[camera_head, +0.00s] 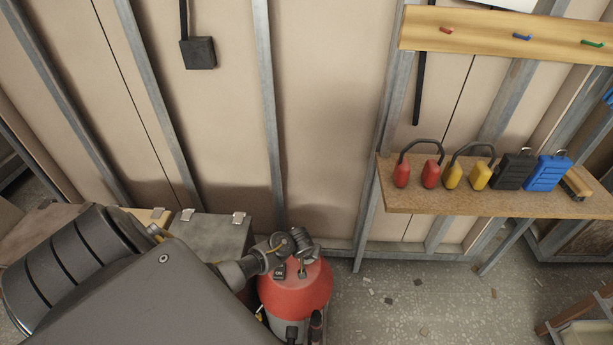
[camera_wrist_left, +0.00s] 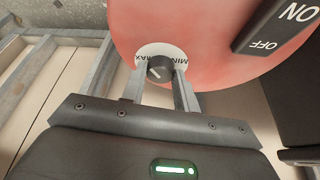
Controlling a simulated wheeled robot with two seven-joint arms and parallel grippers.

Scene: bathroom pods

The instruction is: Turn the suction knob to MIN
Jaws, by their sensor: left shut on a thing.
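The vacuum (camera_head: 299,292) has a red lid and stands on the floor at the bottom middle of the head view. Its lid fills the top of the left wrist view (camera_wrist_left: 200,30). The dark suction knob (camera_wrist_left: 160,68) sits on a white dial marked MIN and MAX. A pale line shows on the knob; its exact setting is hard to read. My left gripper (camera_wrist_left: 160,84) is shut on the knob, one finger at each side. In the head view the gripper (camera_head: 292,244) is over the lid, where it hides the knob. My right gripper is not in view.
A black ON/OFF switch (camera_wrist_left: 272,28) is close to the knob. Grey boxes (camera_head: 215,235) stand left of the vacuum. A wooden shelf (camera_head: 430,200) with ear defenders and padlock-like items is at right. Speckled floor (camera_head: 400,290) right of the vacuum is mostly clear.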

